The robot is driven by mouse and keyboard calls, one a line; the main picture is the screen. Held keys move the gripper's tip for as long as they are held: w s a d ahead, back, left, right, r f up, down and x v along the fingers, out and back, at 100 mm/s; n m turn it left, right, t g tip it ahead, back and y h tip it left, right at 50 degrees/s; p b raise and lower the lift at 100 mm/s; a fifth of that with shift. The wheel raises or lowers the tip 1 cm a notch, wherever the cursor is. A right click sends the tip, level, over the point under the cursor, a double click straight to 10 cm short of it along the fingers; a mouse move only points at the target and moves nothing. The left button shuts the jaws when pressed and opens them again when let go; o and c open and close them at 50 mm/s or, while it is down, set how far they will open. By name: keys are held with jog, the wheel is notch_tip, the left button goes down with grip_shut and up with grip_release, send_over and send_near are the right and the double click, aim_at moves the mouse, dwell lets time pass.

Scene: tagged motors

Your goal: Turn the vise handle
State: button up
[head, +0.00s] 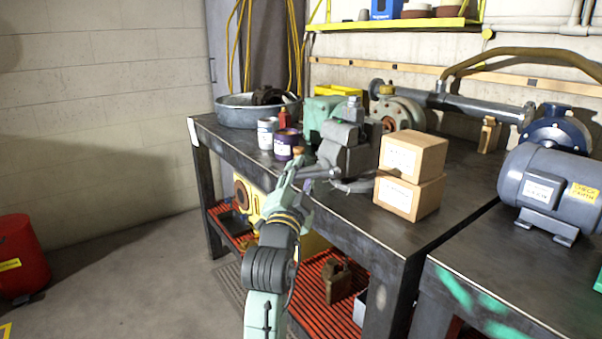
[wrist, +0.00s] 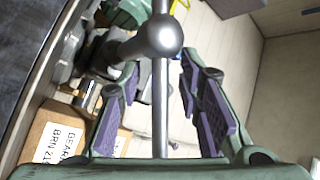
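The grey vise (head: 350,150) is mounted at the front edge of the workbench. Its handle is a thin metal bar (wrist: 160,112) through a round screw head (wrist: 163,38), seen close up in the wrist view. My gripper (wrist: 160,95) is open, with a purple-padded finger on each side of the bar. Gaps show between the bar and both pads, so the fingers appear not to touch it. In the head view my gripper (head: 308,172) is at the front of the vise, and the handle is hard to make out there.
Two stacked cardboard boxes (head: 412,172) stand right of the vise. Small cans (head: 287,145) and a metal basin (head: 255,110) are to its left. A grey motor (head: 550,185) sits on the right table. Open floor (head: 140,270) lies left of the bench.

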grip_shut()
jog(key=shift+f, duration=0.1)
dwell(0.3)
